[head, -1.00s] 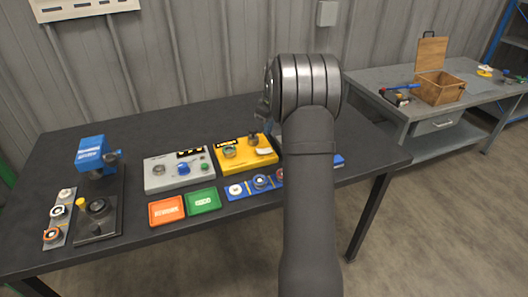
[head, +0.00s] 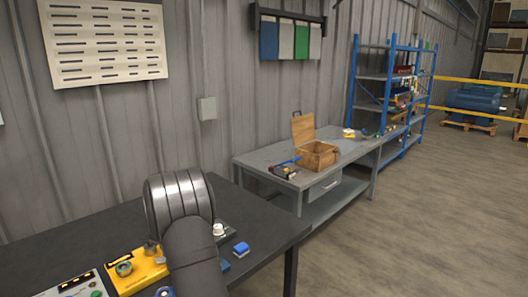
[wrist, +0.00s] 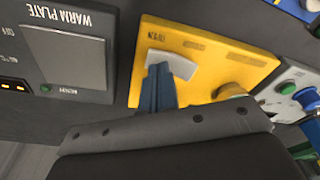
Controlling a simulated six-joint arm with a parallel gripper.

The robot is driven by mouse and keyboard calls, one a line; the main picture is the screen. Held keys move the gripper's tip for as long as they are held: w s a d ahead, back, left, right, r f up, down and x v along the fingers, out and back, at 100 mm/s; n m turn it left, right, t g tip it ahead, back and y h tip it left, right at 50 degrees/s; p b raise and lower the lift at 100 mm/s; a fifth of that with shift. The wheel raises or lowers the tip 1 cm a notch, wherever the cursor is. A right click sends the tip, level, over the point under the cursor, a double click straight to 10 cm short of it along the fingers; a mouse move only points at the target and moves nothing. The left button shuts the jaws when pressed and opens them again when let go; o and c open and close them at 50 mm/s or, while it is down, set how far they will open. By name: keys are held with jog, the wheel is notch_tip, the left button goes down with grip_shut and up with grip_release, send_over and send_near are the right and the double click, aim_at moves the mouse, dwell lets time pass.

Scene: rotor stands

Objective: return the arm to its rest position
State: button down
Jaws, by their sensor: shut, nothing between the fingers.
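My arm (head: 195,260) rises from the bottom of the head view over the right part of the black table (head: 60,236), and it hides my gripper there. In the wrist view my gripper (wrist: 160,82) shows as narrow blue-grey fingers, shut and empty. They point over the yellow box (wrist: 205,45); I cannot tell whether they touch it. A dark warm plate unit (wrist: 65,55) lies left of the fingers in the wrist view. No marker shows the rest position.
In the head view the yellow box (head: 124,281) and a grey box (head: 82,289) sit left of my arm. A grey bench (head: 262,157) with an open wooden box (head: 318,156) stands beyond, against the wall.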

jog(key=shift+r, duration=4.1)
jog(key=s+d+r+m+h, duration=0.1)
jog(key=s+r+m, duration=0.3)
jog(key=s, duration=0.6)
jog(key=shift+s+d+r+m, duration=0.35)
jog(key=shift+d+r, duration=0.15)
jog(key=shift+r, duration=0.1)
